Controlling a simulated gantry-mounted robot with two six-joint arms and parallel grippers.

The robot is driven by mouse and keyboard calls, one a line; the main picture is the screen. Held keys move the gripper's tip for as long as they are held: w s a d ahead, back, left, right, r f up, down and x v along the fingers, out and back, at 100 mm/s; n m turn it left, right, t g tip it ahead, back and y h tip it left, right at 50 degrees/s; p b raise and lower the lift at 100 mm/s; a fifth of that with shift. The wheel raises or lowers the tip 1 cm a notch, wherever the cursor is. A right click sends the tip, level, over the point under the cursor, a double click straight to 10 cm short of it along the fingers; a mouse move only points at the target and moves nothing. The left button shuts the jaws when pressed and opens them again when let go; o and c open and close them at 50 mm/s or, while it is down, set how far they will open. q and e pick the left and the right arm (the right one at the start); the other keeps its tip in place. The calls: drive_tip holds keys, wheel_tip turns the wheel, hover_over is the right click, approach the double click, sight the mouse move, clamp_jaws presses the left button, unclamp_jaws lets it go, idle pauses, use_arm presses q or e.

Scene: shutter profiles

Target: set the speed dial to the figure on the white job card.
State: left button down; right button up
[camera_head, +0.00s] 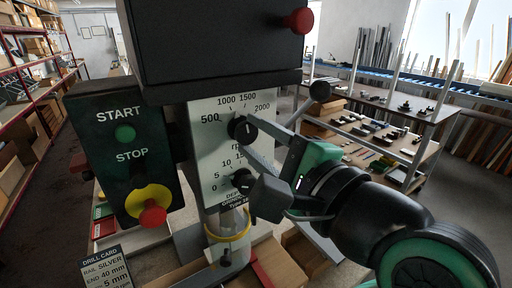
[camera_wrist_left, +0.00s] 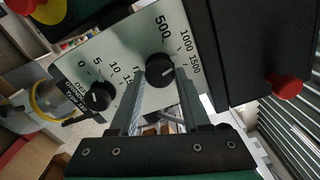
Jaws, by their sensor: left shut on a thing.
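The speed dial (camera_head: 238,124) is the upper black knob on the pale scale plate (camera_head: 204,140), marked 500 to 2000. The left wrist view shows the dial (camera_wrist_left: 160,69) between the fingertips of my left gripper (camera_wrist_left: 160,82), which is shut on it. In the head view my left gripper (camera_head: 249,138) reaches the dial from the lower right. A pale mark shows on the knob, but I cannot read its exact setting. The job card (camera_head: 105,268) at the bottom left reads DRILL CARD, RAIL SILVER, END 40 mm, 5 mm; its lower part is cut off. My right gripper is not in view.
A second black knob (camera_head: 242,181) sits below on the depth scale. A START/STOP box (camera_head: 115,150) with a red button (camera_head: 152,214) stands left. The dark drill head (camera_head: 215,45) overhangs the plate. A workbench (camera_head: 425,105) with parts stands behind right.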

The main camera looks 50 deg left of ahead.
use_arm(q)
drive_tip(key=shift+n, duration=0.9)
drive_tip(key=shift+c, duration=2)
unclamp_jaws()
drive_tip(key=s+d, duration=0.2)
drive_tip(key=d, duration=0.9)
drive_tip(key=shift+d, duration=0.25)
